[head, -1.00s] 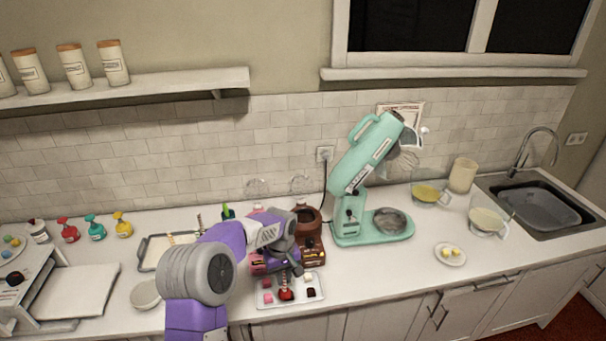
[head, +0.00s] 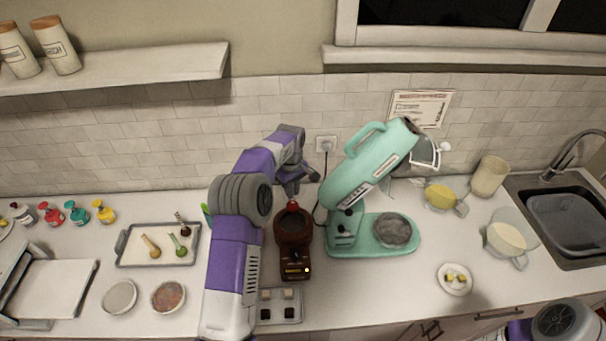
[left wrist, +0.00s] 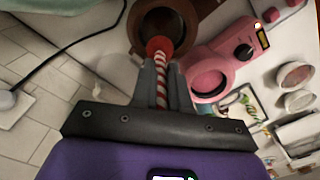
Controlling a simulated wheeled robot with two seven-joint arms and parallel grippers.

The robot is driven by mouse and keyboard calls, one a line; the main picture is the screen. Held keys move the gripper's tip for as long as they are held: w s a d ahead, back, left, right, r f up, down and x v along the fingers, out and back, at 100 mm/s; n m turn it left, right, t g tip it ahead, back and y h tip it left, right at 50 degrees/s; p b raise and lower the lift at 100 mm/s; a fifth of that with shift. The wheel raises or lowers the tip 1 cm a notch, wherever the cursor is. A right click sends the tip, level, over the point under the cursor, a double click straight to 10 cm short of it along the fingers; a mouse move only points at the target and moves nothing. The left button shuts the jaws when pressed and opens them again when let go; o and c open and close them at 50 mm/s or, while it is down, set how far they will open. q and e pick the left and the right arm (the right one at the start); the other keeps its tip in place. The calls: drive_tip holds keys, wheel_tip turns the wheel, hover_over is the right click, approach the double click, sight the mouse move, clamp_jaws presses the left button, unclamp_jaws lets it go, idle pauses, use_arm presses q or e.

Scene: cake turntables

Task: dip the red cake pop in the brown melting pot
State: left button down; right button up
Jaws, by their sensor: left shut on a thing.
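The red cake pop (left wrist: 157,46) is on a red-and-white striped stick (left wrist: 161,85). My left gripper (left wrist: 161,76) is shut on that stick. In the head view the left gripper (head: 294,188) is above the brown melting pot (head: 292,236), and the red cake pop (head: 293,206) shows at the pot's mouth. In the left wrist view the red ball overlaps the opening of the brown pot (left wrist: 205,35). I cannot tell whether it touches the chocolate. My right gripper is not in view.
A pink melting pot (left wrist: 212,74) stands beside the brown one. The mint stand mixer (head: 370,185) is close on the right. A small tray (head: 297,317) with cubes is in front.

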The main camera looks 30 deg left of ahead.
sight(292, 204)
use_arm(q)
drive_tip(key=shift+s+f, duration=0.2)
drive_tip(key=shift+f, duration=0.2)
wheel_tip(292, 204, down, 11)
drive_tip(key=b, duration=0.7)
drive_tip(key=shift+s, duration=0.1)
idle(0.3)
drive_tip(key=shift+f+b, duration=0.5)
drive_tip(key=shift+r, duration=0.15)
idle(0.9)
drive_tip(key=shift+r+p, duration=2.15)
drive_tip(key=shift+r, duration=0.9)
